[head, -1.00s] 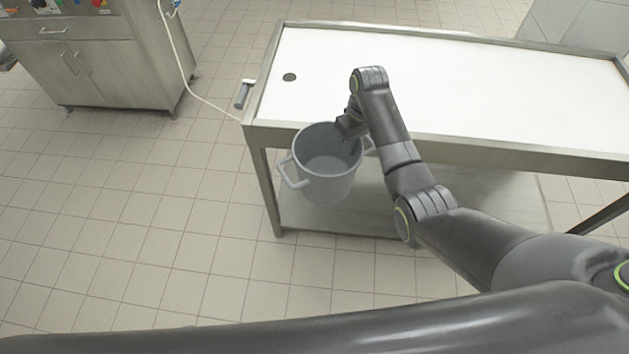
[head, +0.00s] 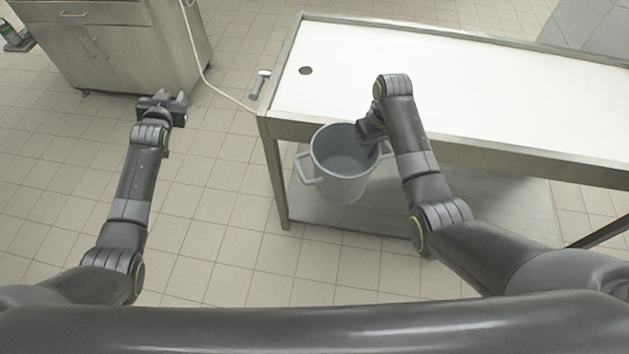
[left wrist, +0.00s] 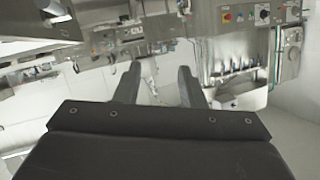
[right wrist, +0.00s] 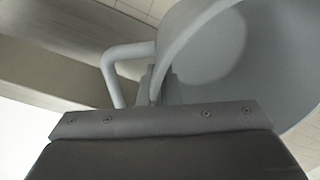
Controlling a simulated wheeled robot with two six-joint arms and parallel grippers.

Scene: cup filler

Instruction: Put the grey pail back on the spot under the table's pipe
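The grey pail (head: 340,185) hangs upright at the table's front left corner, partly in front of the lower shelf. My right gripper (head: 372,130) is at its right side. In the right wrist view the pail (right wrist: 285,70) fills the upper right, and its handle (right wrist: 120,58) runs down into the gripper (right wrist: 155,88), which looks shut on it. The fingertips are mostly hidden. The table (head: 480,80) has a dark drain hole (head: 306,70) at its left end. The pipe and the spot below it are hidden. My left gripper (head: 166,98) is open and empty over the floor; its spread fingers show in the left wrist view (left wrist: 157,82).
The lower shelf (head: 480,205) lies beneath the tabletop, with a table leg (head: 275,180) left of the pail. A steel cabinet (head: 100,50) stands at the far left. The floor at left is free.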

